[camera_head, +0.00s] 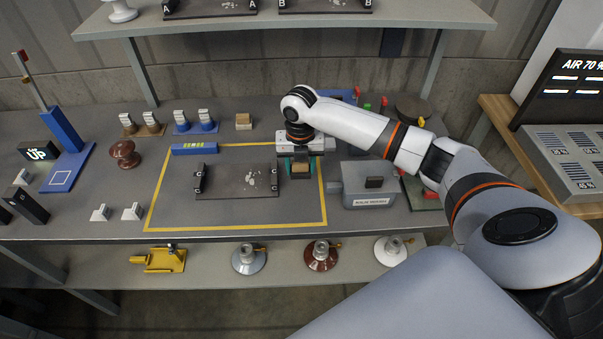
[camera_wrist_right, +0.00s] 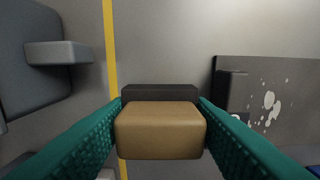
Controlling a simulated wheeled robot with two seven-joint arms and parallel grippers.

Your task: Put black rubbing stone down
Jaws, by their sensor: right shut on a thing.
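The black rubbing stone (camera_wrist_right: 160,93) shows in the right wrist view as a tan block with a black layer on its far side. My right gripper (camera_wrist_right: 160,125) is shut on it, with a teal finger on each side of the tan part. In the head view my right gripper (camera_head: 300,168) is over the right part of the yellow-outlined area, and the stone's tan part (camera_head: 300,171) shows between the fingers. I cannot tell whether the stone touches the table. My left gripper is not in view.
A dark plate marked C (camera_head: 238,181) with pale spots lies left of the gripper. A grey box (camera_head: 366,184) stands close on the right. A tan-and-white block (camera_head: 243,121) sits behind the yellow outline (camera_head: 235,228). Bare table shows in front of the plate.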

